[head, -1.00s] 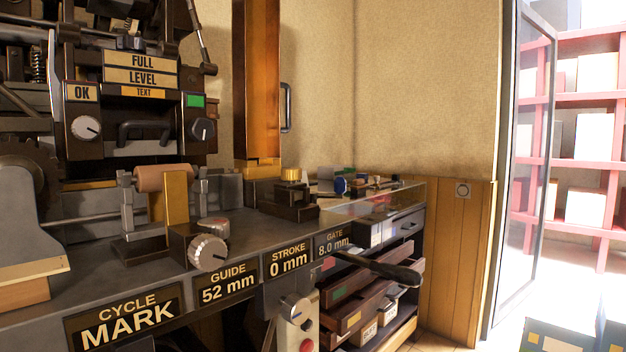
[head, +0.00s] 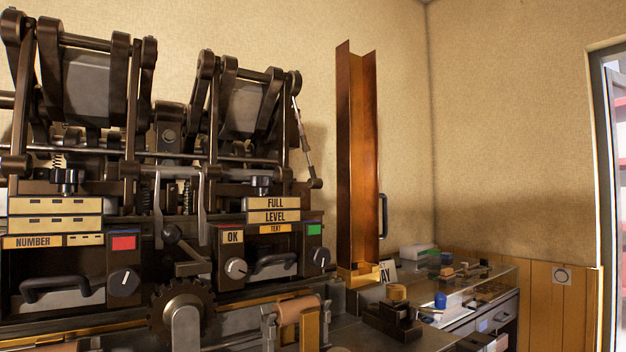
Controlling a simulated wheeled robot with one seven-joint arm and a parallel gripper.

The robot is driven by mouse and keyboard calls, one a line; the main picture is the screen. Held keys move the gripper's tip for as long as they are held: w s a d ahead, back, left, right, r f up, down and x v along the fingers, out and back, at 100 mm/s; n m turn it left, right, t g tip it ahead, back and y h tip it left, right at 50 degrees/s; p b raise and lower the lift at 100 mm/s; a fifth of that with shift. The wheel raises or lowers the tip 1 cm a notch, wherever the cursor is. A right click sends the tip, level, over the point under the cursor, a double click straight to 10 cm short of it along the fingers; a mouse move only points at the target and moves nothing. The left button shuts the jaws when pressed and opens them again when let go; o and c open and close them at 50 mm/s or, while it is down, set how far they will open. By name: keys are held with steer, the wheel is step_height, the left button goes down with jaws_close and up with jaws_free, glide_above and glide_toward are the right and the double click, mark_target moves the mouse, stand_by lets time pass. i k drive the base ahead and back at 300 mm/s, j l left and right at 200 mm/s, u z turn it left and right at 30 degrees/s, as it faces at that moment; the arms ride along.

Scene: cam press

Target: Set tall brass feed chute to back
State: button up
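The tall brass feed chute (head: 358,160) stands upright at the right of the press, an open channel of orange-brown metal with its whole height in view. Its foot sits in a yellow brass base (head: 362,274) on the bench. A dark vertical handle (head: 383,215) is on its right side. A small card, partly hidden by the base and reading "AY", is just right of the foot. My gripper is not in view.
The dark press (head: 160,170) with levers, knobs and label plates fills the left. A dark block with a brass knob (head: 397,293) stands in front of the chute. A glass-topped case (head: 470,290) with small items is at right. Wall space right of the chute is clear.

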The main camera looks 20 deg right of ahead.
mark_target(358, 237)
steer(key=i+l+u, duration=0.1)
steer(key=l+u, duration=0.25)
steer(key=i+l+u, duration=0.1)
steer(key=l+u, duration=0.7)
steer(key=l, duration=0.45)
steer(key=l+u, duration=0.15)
steer(key=l, duration=0.45)
steer(key=l+u, duration=0.1)
steer(key=l, duration=0.45)
steer(key=k+l+u, duration=0.1)
steer(key=l, duration=0.45)
steer(key=k+l+u, duration=0.1)
steer(key=l, duration=0.45)
steer(key=k+l, duration=0.1)
steer(key=l, duration=0.4)
steer(key=k+l, duration=0.1)
steer(key=l, duration=0.45)
steer(key=k+l, duration=0.1)
steer(key=l, duration=0.4)
